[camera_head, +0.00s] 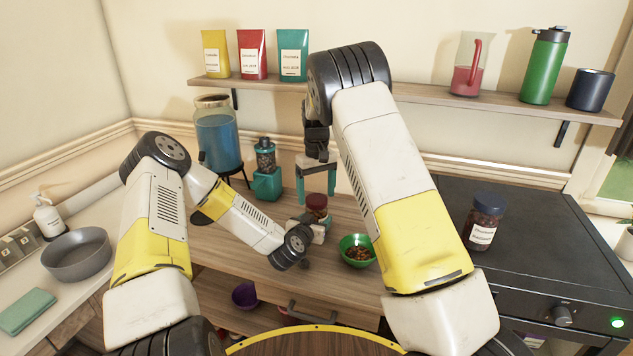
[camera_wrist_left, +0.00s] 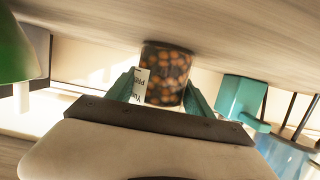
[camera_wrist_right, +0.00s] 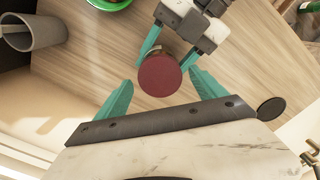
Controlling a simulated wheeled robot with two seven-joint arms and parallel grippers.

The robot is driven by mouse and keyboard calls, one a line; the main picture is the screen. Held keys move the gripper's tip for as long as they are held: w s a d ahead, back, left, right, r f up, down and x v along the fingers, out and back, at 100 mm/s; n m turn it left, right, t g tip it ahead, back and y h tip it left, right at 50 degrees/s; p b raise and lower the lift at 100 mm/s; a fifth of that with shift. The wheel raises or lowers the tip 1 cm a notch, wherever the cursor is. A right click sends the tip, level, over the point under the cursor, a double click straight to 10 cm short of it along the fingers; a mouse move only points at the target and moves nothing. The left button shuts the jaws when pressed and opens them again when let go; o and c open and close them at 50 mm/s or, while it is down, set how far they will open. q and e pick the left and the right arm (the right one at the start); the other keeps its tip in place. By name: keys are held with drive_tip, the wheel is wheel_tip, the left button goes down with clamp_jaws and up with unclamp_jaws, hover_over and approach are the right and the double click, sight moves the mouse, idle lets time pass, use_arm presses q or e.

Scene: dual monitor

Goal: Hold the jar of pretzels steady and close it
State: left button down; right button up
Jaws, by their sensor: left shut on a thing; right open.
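The jar of pretzels (camera_wrist_left: 166,78) stands upright on the wooden counter, clasped between the teal fingers of my left gripper (camera_wrist_left: 163,92). Its dark red lid (camera_wrist_right: 159,75) sits over its mouth; I cannot tell how tightly it is seated. In the head view the lid (camera_head: 317,200) shows just above my left gripper (camera_head: 310,226). My right gripper (camera_head: 316,197) is open and points down above the jar. In the right wrist view its fingers (camera_wrist_right: 163,92) are spread on either side of the lid, with gaps between them and it.
A green bowl of brown pieces (camera_head: 357,250) is close to the jar's right. A teal grinder (camera_head: 266,182) and a blue drink dispenser (camera_head: 217,140) stand behind on the left. A dark-lidded jar (camera_head: 484,222) stands on the black stove (camera_head: 545,250). A wall shelf (camera_head: 415,94) spans behind.

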drive_tip(key=shift+f, duration=0.7)
drive_tip(key=c, duration=1.5)
drive_tip(key=o, duration=1.7)
drive_tip(key=shift+c, duration=0.2)
wheel_tip(320, 180, up, 12)
use_arm(q)
drive_tip(key=shift+c, duration=1.5)
unclamp_jaws()
